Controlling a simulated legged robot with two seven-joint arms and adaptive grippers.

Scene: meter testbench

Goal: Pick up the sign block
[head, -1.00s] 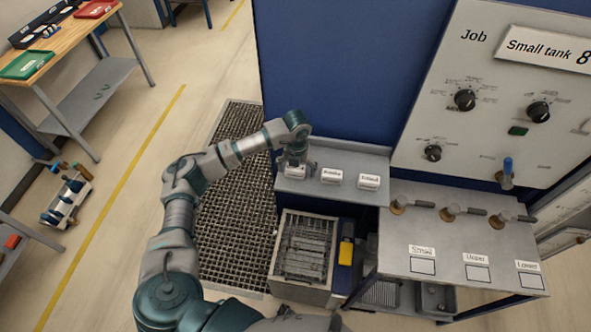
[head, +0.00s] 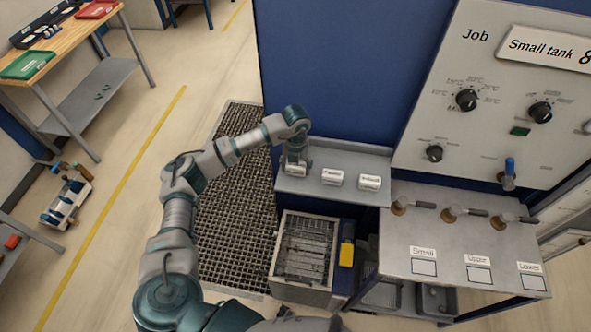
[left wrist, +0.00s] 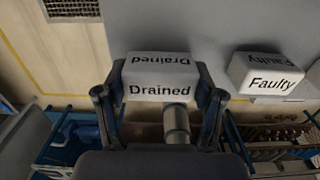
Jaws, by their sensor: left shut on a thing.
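Three white sign blocks stand on a grey shelf (head: 350,192) against the blue wall. The leftmost block, reading "Drained" (left wrist: 158,82), sits between the two fingers of my left gripper (left wrist: 158,100), which is shut on it. In the head view my left gripper (head: 294,168) comes down over the shelf's left end and hides most of this block. It appears to be still at shelf height. The "Faulty" block (left wrist: 268,76) stands to its right; it also shows in the head view (head: 332,177). A third block (head: 370,182) stands further right. My right gripper is out of view.
A control panel (head: 490,120) with knobs rises at the right. Below it is a grey bench (head: 440,235) with valves and labelled squares. A metal basket unit (head: 305,250) stands under the shelf. A wooden table (head: 60,50) is far left.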

